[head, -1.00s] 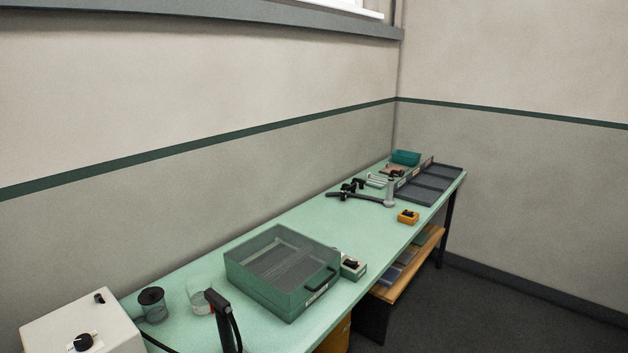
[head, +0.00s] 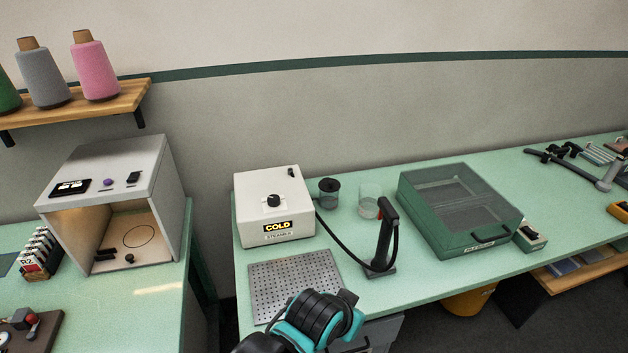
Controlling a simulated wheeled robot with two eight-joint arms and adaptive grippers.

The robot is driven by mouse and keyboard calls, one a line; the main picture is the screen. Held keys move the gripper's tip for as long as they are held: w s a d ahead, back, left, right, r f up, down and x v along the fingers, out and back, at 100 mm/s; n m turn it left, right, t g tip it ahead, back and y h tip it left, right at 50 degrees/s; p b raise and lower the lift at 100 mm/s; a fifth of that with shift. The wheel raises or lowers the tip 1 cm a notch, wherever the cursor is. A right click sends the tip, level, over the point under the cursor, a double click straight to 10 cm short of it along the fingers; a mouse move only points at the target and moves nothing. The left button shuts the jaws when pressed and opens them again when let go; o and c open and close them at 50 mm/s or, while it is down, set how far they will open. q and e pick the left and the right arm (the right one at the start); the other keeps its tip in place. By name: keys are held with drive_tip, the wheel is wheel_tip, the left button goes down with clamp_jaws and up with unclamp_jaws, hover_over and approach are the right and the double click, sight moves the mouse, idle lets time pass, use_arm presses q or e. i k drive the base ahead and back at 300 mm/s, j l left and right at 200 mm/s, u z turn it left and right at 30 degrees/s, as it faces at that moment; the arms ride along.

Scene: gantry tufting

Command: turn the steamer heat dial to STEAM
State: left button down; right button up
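The steamer (head: 254,218) is a white box on the green bench in the middle of the head view. One of my arms, black and teal, shows at the bottom centre in front of the perforated plate. Neither gripper's fingers can be seen. The dial is unobstructed, and nothing touches it.
A perforated metal plate (head: 292,287) lies in front of the steamer. A dark-lidded jar (head: 329,192) and a clear jar (head: 370,200) stand to its right. A green lidded case (head: 440,226) lies further right. An open-front box (head: 165,185) stands on the left bench, across a gap.

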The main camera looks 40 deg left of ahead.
sight(273, 200)
drive_tip(key=u, duration=1.6)
